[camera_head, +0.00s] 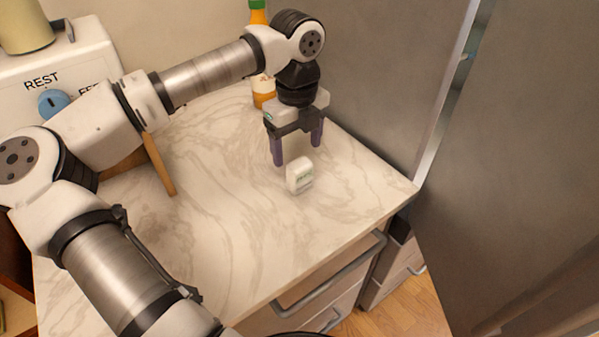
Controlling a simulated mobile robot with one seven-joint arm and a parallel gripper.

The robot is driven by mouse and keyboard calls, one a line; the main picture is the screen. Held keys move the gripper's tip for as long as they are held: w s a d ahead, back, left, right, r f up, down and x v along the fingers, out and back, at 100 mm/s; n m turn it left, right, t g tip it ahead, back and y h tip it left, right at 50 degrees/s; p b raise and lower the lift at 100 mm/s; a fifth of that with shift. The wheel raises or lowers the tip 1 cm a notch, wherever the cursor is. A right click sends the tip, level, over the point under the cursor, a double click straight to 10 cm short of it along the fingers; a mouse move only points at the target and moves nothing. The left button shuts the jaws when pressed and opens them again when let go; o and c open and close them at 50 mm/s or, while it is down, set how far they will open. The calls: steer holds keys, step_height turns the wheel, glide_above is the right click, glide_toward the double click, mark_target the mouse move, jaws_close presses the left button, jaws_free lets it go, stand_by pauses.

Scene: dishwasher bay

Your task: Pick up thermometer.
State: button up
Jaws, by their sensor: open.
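A small white device with a small greenish display, which looks like the thermometer (300,176), stands upright on the marble countertop (230,235), toward its right side. My gripper (297,153) points down with its two purple-tipped fingers apart and nothing between them. The fingers appear just behind and above the device in the picture. I cannot tell the exact height of the fingertips over the counter.
An orange bottle with a green cap (262,90) stands behind my gripper, partly hidden by my arm. A white appliance with a blue knob (53,102) is at the back left. A wooden object (158,165) is beside it. A grey metal panel (385,70) rises along the right. The front counter is clear.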

mark_target(300, 163)
steer(key=shift+d+f+p, duration=0.2)
steer(key=shift+f+p, duration=0.95)
steer(key=shift+f, duration=1.45)
steer(key=c, duration=1.1)
steer(key=shift+r, duration=0.1)
